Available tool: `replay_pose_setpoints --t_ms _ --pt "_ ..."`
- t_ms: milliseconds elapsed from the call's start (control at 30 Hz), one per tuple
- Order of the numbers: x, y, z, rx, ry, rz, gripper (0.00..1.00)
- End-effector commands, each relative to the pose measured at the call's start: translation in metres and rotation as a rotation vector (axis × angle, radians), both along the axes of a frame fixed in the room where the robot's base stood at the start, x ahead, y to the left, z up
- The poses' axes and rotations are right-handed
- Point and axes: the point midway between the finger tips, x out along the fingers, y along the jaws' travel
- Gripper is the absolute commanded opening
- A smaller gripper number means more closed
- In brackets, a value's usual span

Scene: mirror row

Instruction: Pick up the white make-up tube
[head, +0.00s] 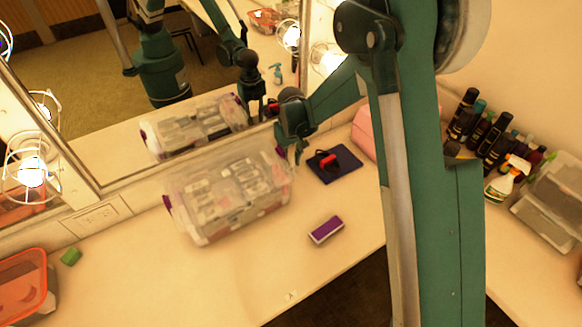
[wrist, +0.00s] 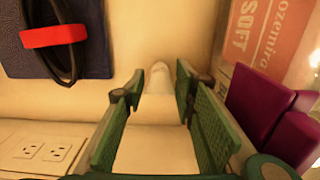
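The white make-up tube (wrist: 159,80) shows in the wrist view as a pale, narrow shape near the middle, against a similarly pale surface. Its lower outline is hard to make out. My gripper (wrist: 158,98) is open, with one green-padded finger on each side of the tube and visible space between them. I cannot tell how deep the tube sits between the pads. In the head view my gripper (head: 299,152) is low near the mirror's base, between the clear case and the dark blue pad. The tube cannot be made out there.
A clear case (head: 225,205) with purple latches stands close to my gripper. A dark blue pad (head: 345,172) with a red-banded black item (head: 326,160) lies on the other side. A purple-topped block (head: 326,229) lies in front. A wall outlet (wrist: 38,150) shows in the wrist view.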

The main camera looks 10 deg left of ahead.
Motion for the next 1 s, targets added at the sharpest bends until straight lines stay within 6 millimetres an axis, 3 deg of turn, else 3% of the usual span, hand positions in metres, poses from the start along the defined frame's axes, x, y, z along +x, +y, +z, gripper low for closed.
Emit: replay_pose_setpoints --t_ms 433,600,1000 --pt "0.0 0.0 0.0003 0.0 0.0 0.0 0.28" --pt "0.0 0.0 0.0003 0.0 0.0 0.0 0.09" --pt "0.0 0.0 0.0021 0.0 0.0 0.0 0.09"
